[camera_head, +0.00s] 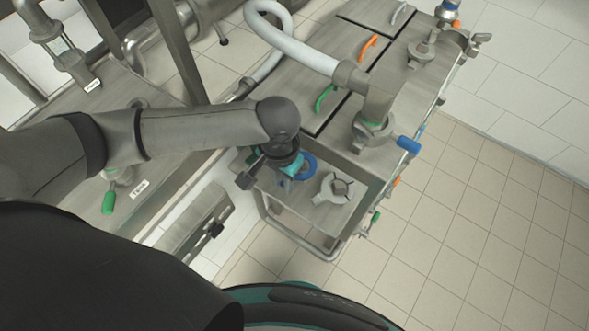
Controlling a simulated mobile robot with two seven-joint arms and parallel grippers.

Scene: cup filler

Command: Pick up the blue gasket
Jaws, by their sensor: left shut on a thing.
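The blue gasket (309,165) is a ring at the near end of the grey metal cart, partly hidden behind my left gripper. My left gripper (290,181) points down over the near tray part of the cart and is shut on the gasket's left side. Whether the gasket touches the surface below cannot be told. My right gripper is not in view.
A metal clamp fitting (334,189) lies just right of the gasket. The cart (331,221) carries a pipe fitting with a blue-handled valve (408,145), a white hose (297,50) and coloured handles. Tiled floor (470,210) is open to the right.

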